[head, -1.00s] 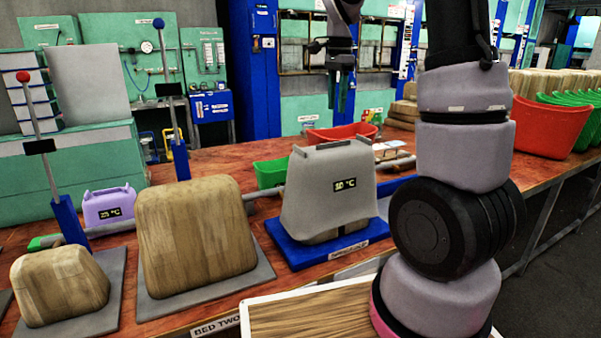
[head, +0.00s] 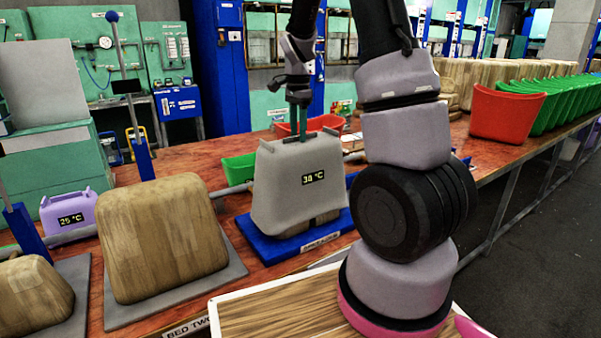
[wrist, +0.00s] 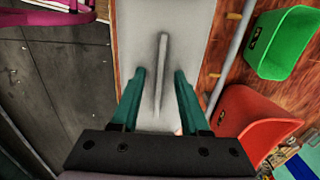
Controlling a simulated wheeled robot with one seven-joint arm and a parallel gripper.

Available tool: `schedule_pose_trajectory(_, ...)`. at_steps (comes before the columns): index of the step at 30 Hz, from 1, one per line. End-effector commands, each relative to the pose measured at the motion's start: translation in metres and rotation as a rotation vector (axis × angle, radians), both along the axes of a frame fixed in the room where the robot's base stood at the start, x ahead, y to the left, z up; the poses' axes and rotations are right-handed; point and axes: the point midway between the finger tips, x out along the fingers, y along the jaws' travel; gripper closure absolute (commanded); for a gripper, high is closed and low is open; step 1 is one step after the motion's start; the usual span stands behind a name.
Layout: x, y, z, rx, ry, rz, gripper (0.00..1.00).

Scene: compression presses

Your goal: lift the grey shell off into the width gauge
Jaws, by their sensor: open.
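The grey shell (head: 296,187) with a small temperature display sits over a wooden block on a blue base (head: 290,243); wood shows below its lower edge. In the wrist view its pale top (wrist: 190,20) carries a thin raised handle (wrist: 162,62). My gripper (head: 299,137) is at the top of the shell, pointing down. In the wrist view my gripper (wrist: 160,72) is open, with one teal finger on each side of the handle and a gap on both sides. I cannot pick out the width gauge for certain.
Bare wooden blocks (head: 162,235) stand on grey plates to the left, with a lilac shell (head: 68,214) behind. A green bin (wrist: 283,43) and a red bin (wrist: 255,122) lie close beside the shell. A white-rimmed wooden tray (head: 275,312) is in front.

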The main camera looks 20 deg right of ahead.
Motion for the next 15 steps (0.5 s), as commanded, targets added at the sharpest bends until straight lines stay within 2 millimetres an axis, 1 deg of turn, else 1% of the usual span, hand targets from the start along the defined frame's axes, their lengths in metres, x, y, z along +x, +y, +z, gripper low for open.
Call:
schedule_pose_trajectory(6, 0.0002, 0.0, -0.0008, 0.0, -0.001, 0.0, 0.55)
schedule_pose_trajectory(8, 0.0002, 0.0, -0.0008, 0.0, -0.001, 0.001, 0.78)
schedule_pose_trajectory(9, 0.0002, 0.0, -0.0007, 0.0, -0.001, 0.001, 0.93)
schedule_pose_trajectory(10, 0.0002, 0.0, -0.0007, 0.0, -0.001, 0.001, 1.0)
schedule_pose_trajectory(15, 0.0002, 0.0001, -0.0006, 0.0, -0.001, 0.001, 1.0)
